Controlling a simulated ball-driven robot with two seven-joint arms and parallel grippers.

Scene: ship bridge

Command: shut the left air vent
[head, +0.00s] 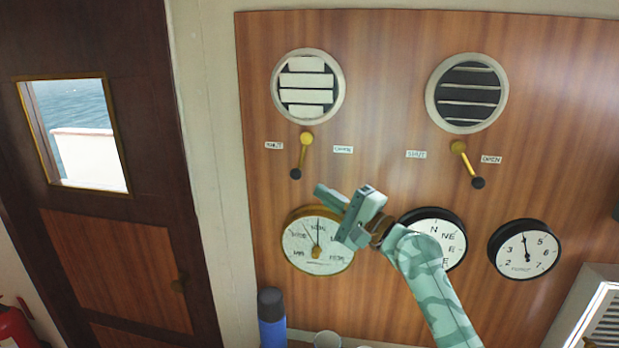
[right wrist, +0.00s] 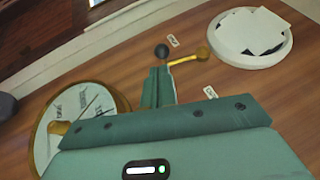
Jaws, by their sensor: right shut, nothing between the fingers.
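The left air vent (head: 308,86) is a round white-rimmed vent on the wooden panel. Its white slats look broad, with narrow gaps between them. Its lever (head: 302,156) hangs from a yellow pivot, its black knob down and slightly left, between a SHUT label (head: 274,146) on the left and another label (head: 343,149) on the right. My right gripper (head: 328,195) is shut and empty, just below and right of the knob. In the right wrist view its fingers (right wrist: 158,85) lie close to the lever (right wrist: 182,60); I cannot tell whether they touch. My left gripper is not in view.
A second vent (head: 467,92) with dark open gaps has its lever (head: 467,165) toward OPEN. A brass-rimmed dial (head: 300,245) and two black-rimmed dials, a compass (head: 450,225) and a gauge (head: 525,248), sit below. A blue bottle (head: 272,325) stands at the bottom.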

